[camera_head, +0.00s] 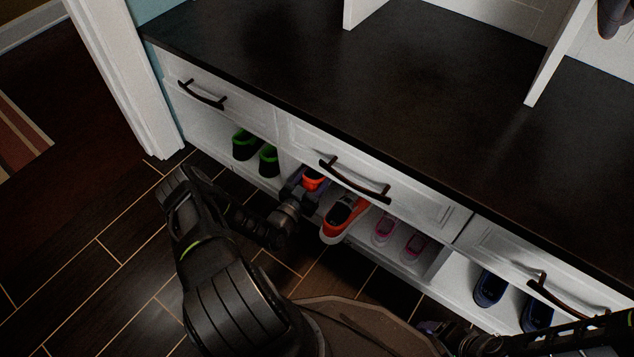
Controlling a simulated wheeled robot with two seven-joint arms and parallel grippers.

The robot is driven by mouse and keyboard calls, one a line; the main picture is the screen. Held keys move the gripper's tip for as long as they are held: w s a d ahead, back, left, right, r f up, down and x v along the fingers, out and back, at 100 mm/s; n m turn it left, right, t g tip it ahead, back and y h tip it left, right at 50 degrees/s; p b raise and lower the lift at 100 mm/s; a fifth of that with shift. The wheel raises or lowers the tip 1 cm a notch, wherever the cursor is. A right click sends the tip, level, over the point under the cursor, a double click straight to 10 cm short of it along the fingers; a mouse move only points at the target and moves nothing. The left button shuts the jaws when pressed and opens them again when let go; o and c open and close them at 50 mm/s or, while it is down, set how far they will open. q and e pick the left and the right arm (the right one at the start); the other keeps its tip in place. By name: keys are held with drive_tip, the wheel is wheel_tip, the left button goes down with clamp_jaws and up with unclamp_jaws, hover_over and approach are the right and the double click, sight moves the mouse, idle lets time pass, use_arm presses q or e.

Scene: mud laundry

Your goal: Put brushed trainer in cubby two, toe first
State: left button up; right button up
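Two orange-red trainers are at the second cubby from the left, under the middle drawer. One trainer (314,182) is at the cubby's left side, partly hidden by my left gripper and the drawer front. The other trainer (343,214), with a dark opening and a pale sole, sits to its right and reaches out at the cubby's front edge. My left gripper (304,192) is at the cubby mouth, around or against the left trainer; its finger gap is unclear. I cannot tell which trainer is brushed. My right arm (482,341) is low at the right; its fingers are not clear.
Green shoes (255,150) stand in the left cubby, pink shoes (399,238) right of the orange pair, and dark blue shoes (510,301) further right. Drawer handles (354,181) jut out above the cubbies. A white post (122,75) stands at the left; tiled floor lies in front.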

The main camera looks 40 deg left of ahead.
use_arm(q)
wheel_tip(320, 180, down, 4)
drive_tip(key=shift+r+b, duration=0.2)
drive_tip(key=shift+b, duration=0.95)
drive_tip(key=shift+r, duration=0.1)
drive_tip(key=o, duration=1.7)
drive_tip(key=shift+s+p, duration=0.2)
drive_tip(key=shift+p, duration=0.1)
drive_tip(key=shift+s+d+p, duration=0.2)
drive_tip(key=shift+s+p, duration=0.45)
drive_tip(key=shift+s, duration=1.25)
drive_tip(key=shift+s+d+p, duration=0.25)
drive_tip(key=shift+s+p, duration=0.4)
drive_tip(key=shift+s, duration=1.3)
drive_tip(key=shift+s+d+p, duration=0.2)
drive_tip(key=shift+s+p, duration=0.45)
drive_tip(key=shift+s, duration=1.25)
